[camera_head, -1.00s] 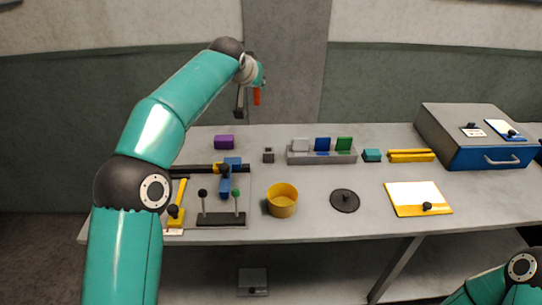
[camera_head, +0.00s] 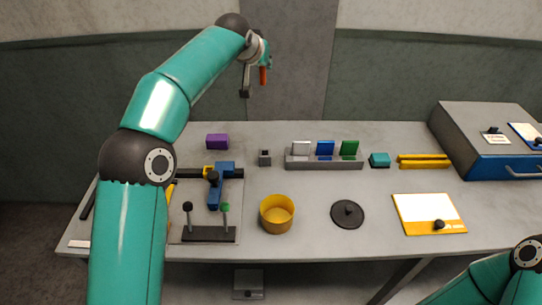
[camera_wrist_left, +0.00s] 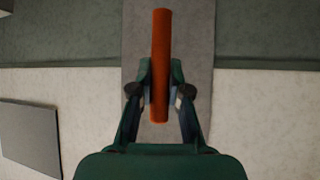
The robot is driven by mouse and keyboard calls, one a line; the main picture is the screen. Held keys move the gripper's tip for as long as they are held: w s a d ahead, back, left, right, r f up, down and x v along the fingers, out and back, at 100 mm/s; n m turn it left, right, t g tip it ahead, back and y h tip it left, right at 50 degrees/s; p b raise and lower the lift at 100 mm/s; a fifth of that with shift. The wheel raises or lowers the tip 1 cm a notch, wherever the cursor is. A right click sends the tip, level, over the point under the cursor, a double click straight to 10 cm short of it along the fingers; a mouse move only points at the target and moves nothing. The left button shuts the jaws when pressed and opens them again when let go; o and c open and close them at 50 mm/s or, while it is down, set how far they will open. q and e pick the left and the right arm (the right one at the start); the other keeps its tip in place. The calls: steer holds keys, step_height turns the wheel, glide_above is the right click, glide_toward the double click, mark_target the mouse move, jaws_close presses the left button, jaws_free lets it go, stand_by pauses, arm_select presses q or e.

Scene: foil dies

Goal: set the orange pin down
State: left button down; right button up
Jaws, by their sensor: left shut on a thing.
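The orange pin (camera_head: 263,76) is held up in the air, high over the back of the table. It also shows in the left wrist view (camera_wrist_left: 160,50), lying lengthwise between the two fingers. My left gripper (camera_head: 254,80) is shut on it; in the left wrist view the fingers (camera_wrist_left: 160,97) press on it from both sides. The pin touches nothing else. My right gripper is out of view; only part of my right arm shows at the bottom right.
On the grey table (camera_head: 310,205) stand a purple block (camera_head: 217,141), a small grey socket block (camera_head: 265,157), a rack (camera_head: 325,165) with coloured plates, a yellow bowl (camera_head: 276,222), a black lid (camera_head: 347,214), a yellow clipboard (camera_head: 430,228) and a blue-fronted drawer box (camera_head: 500,168).

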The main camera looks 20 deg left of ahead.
mark_target(261, 72)
arm_select(q)
step_height(261, 72, down, 3)
steer(key=b, duration=0.3)
steer(key=shift+w+a+f+b, duration=0.1)
steer(key=shift+a+f+b, duration=0.1)
steer(key=shift+b, duration=0.15)
steer(key=f+b, duration=0.5)
steer(key=f, duration=0.8)
steer(key=f+b, duration=0.6)
steer(key=f, duration=0.7)
steer(key=shift+w+d+f, duration=0.2)
steer(key=shift+f, duration=0.15)
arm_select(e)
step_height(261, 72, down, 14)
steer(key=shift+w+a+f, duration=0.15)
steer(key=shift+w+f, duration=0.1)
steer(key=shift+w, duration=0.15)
arm_select(q)
steer(key=shift+s+f+b, duration=0.1)
steer(key=shift+f+b, duration=0.5)
steer(key=shift+b, duration=0.2)
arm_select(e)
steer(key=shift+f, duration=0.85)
